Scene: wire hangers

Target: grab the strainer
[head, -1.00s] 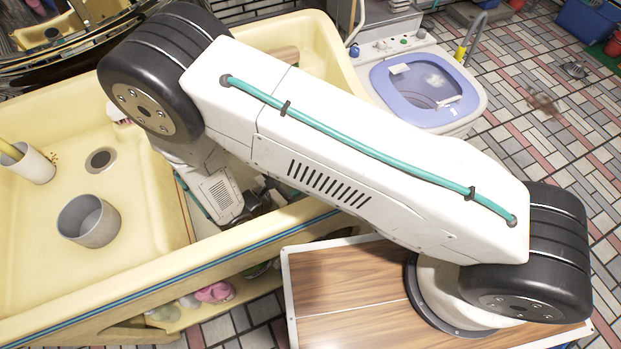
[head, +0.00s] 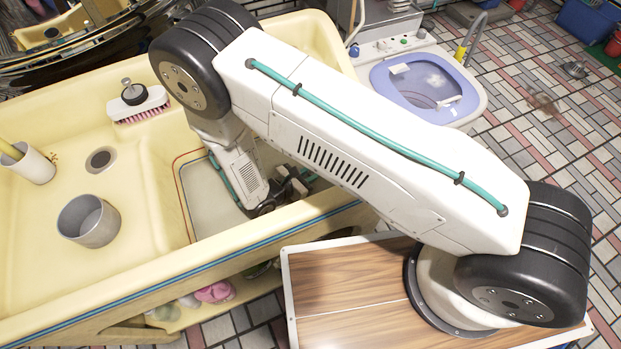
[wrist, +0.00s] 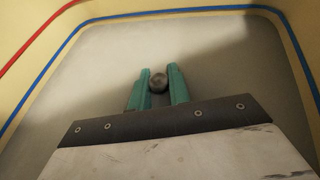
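The sink's right-hand basin (head: 201,200) has a grey floor, and my gripper (head: 270,205) is down inside it. In the wrist view my gripper (wrist: 160,72) points at the basin floor with its two teal fingers apart. A small round dark-grey metal piece (wrist: 158,82), which looks like the strainer, shows in the gap between the fingertips. I cannot tell whether the fingers touch it or how far below them it lies. In the head view my arm hides the strainer and the fingertips are not clear.
To the left are a grey metal cup (head: 88,222), an open drain hole (head: 101,160), a white holder (head: 32,168) and a pink-bristled brush (head: 138,108). A washer (head: 425,85) stands behind at the right.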

